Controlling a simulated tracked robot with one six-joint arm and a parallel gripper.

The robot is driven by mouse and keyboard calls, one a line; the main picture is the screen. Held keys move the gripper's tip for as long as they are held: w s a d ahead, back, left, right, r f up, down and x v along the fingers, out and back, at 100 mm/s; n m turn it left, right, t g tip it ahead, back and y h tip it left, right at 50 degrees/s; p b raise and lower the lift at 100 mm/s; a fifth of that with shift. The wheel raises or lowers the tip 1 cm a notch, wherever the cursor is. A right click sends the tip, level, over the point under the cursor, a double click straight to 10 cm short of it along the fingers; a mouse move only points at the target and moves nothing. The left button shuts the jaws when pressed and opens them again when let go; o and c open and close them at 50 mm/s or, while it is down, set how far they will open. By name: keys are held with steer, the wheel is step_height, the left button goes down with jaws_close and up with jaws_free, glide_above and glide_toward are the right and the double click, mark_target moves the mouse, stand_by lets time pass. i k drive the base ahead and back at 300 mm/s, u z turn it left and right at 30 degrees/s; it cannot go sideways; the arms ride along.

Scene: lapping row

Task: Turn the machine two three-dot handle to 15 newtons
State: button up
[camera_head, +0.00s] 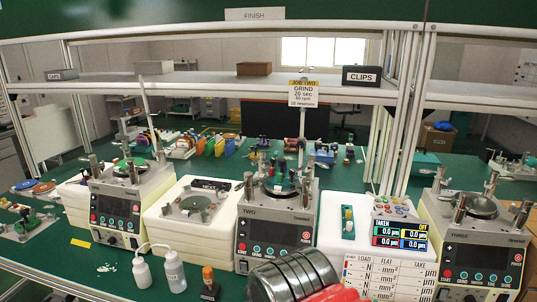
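Machine two (272,232), a pale grey lapping machine marked TWO, stands at the centre of the bench. It has a dark screen, a row of coloured buttons below it and a round plate on top. Several upright metal posts, one of them a front-left post (248,187), surround the plate. Dot marks are too small to make out, so I cannot tell which is the three-dot handle. A ribbed metal and red part, probably of my arm, rises at the bottom edge and covers machine two's lower right front. No gripper fingers show.
Machine three (472,250) stands right and another machine (125,205) left. A display (400,236) reads TAKEN OFF with zeros, above a load chart (388,275). White bottles (174,270) and an orange-topped item (209,284) stand in front. A JOB TWO card (303,93) hangs above.

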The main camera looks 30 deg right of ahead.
mark_target(311, 158)
steer(key=k, duration=0.6)
steer(key=u, duration=0.15)
steer(key=i, duration=1.6)
steer(key=z, duration=0.55)
